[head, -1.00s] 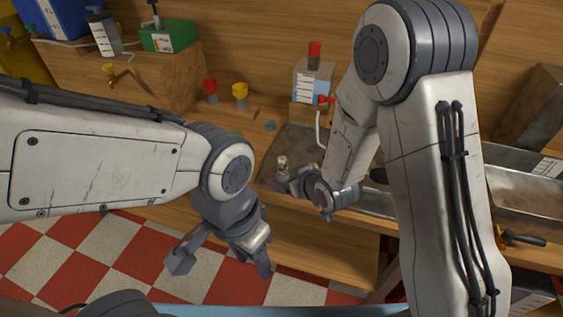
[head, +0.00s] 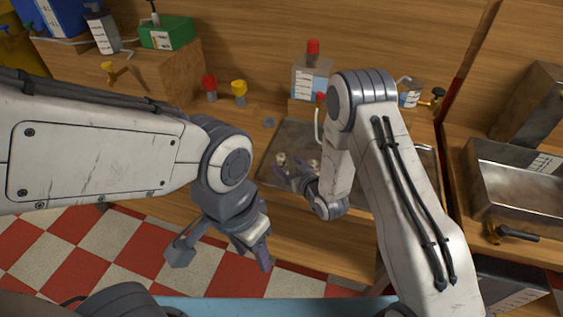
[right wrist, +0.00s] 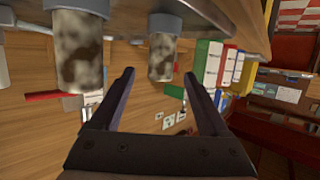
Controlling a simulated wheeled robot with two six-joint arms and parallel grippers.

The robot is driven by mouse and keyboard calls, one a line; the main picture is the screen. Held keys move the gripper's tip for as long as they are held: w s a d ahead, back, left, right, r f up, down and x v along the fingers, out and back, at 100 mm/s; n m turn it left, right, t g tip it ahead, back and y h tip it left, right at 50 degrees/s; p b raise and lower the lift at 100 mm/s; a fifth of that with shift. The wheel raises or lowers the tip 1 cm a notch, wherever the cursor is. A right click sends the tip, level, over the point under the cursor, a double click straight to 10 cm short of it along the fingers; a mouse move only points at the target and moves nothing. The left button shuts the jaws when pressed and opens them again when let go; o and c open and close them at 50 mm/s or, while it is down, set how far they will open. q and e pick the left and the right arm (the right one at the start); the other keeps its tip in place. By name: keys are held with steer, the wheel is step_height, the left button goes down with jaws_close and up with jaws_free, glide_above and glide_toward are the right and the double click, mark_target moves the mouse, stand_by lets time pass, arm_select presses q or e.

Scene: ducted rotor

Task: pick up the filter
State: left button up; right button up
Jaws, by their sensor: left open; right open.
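Two filters, mottled brown and white cylinders with grey end caps, stand in a metal tray. In the right wrist view one filter (right wrist: 161,58) shows between and just beyond my right fingertips, and the other filter (right wrist: 79,50) is to the left. In the head view they are small pale shapes, one at the left (head: 281,158) and one at the right (head: 314,164). My right gripper (head: 290,172), also in the right wrist view (right wrist: 157,70), is open and empty at the near side of the filters. My left gripper (head: 222,254) is open and empty over the floor.
The metal tray (head: 290,135) lies on the wooden bench. Red-capped (head: 210,88) and yellow-capped (head: 239,92) bottles stand behind it on the left, and a larger red-topped bottle (head: 311,75) behind. A metal bin (head: 515,180) is at the right.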

mark_target(284, 159)
steer(key=x, duration=0.2)
steer(key=p+x, duration=0.1)
steer(key=x, duration=0.1)
steer(key=shift+w+a+r, duration=0.15)
steer(key=shift+a+r, duration=0.05)
jaws_close()
steer(key=shift+r, duration=0.2)
